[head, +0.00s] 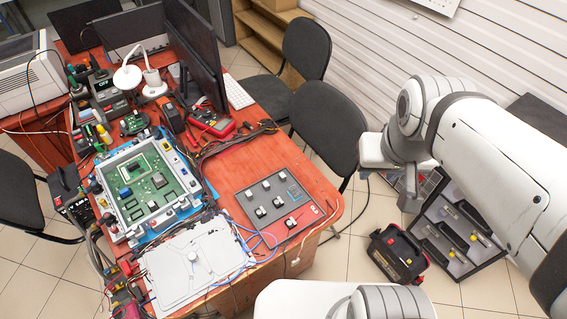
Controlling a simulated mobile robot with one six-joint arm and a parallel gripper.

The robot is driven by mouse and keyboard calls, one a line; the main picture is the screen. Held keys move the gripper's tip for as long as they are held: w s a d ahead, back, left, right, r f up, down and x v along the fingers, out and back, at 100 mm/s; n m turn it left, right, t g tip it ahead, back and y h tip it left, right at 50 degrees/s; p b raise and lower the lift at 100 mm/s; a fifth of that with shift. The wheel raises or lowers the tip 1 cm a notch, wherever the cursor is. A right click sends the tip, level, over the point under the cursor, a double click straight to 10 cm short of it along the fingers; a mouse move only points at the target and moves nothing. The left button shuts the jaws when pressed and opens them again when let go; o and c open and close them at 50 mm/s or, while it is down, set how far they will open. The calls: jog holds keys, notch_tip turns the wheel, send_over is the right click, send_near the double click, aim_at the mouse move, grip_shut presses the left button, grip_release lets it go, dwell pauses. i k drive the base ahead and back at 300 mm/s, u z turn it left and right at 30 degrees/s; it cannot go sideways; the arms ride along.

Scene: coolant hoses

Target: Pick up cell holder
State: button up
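No part is plainly marked as the cell holder. A black compartmented rack (455,236) stands low at the right, beyond the table, with several dark slots and small yellow and pale pieces in it. A dark grey panel (268,187) with several small white-and-black blocks lies on the red table's near right corner. I cannot tell which of these is the cell holder, if either. My white arm reaches in from the right and covers part of the rack.
A black-and-red case (397,255) sits on the tiled floor left of the rack. The red table (318,186) carries a framed green circuit board (150,183), a silver plate (193,262), cables and monitors. Dark chairs (328,125) stand behind it. Some floor shows between table and case.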

aim_at(260, 211)
jog(key=z, duration=0.65)
jog(key=k, duration=1.1)
jog(key=u, duration=0.6)
jog(key=i, duration=1)
jog(key=u, duration=0.15)
